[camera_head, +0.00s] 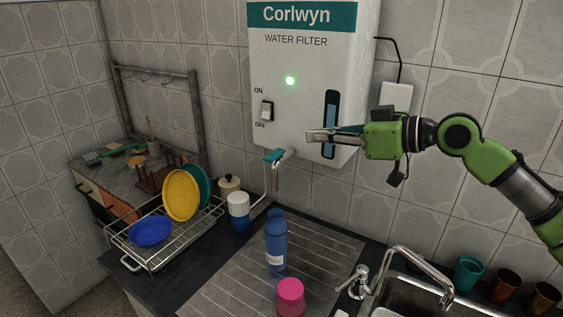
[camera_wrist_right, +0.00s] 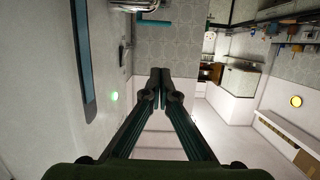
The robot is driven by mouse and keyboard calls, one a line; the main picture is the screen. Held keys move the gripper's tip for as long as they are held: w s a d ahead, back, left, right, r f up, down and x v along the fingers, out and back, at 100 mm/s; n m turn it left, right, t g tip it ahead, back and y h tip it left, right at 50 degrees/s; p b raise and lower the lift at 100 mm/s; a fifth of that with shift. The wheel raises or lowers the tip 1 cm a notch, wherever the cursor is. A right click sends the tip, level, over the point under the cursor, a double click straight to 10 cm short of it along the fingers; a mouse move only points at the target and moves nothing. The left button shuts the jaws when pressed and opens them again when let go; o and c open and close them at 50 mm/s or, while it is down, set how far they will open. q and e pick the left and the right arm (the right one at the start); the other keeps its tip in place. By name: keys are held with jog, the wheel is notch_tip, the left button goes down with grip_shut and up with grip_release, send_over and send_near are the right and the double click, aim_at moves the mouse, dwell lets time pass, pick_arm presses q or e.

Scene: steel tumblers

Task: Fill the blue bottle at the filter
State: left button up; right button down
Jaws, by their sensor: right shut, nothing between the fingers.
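The blue bottle (camera_head: 276,248) stands upright on the ribbed drainboard, below and apart from the filter's tap. I cannot tell whether its top is open. The white water filter (camera_head: 300,85) hangs on the wall with a green light (camera_head: 290,81) lit. Its tap has a teal lever (camera_head: 273,156) and a spout (camera_head: 277,176); no clear water stream shows. My right gripper (camera_head: 312,136) is shut and empty in front of the filter's lower part, right of the tap. Its closed fingertips (camera_wrist_right: 160,74) also show in the right wrist view. My left gripper is out of view.
A pink cup-like thing (camera_head: 290,298) stands in front of the bottle. A dish rack (camera_head: 150,262) with plates and a white-and-blue cup (camera_head: 239,211) are on the left. The sink faucet (camera_head: 415,262) and several tumblers (camera_head: 467,272) are on the right.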

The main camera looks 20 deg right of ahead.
jog(key=p, duration=0.6)
send_over(275, 158)
jog(key=s, duration=0.1)
jog(key=f, duration=0.2)
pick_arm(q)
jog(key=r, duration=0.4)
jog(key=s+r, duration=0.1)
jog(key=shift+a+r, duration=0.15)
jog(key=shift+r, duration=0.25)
pick_arm(e)
jog(key=f, duration=0.4)
jog(key=shift+s+d+f, duration=0.1)
jog(key=shift+d+f, duration=0.05)
jog(key=shift+d, duration=0.2)
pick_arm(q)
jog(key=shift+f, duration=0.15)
pick_arm(e)
jog(key=shift+f, duration=0.1)
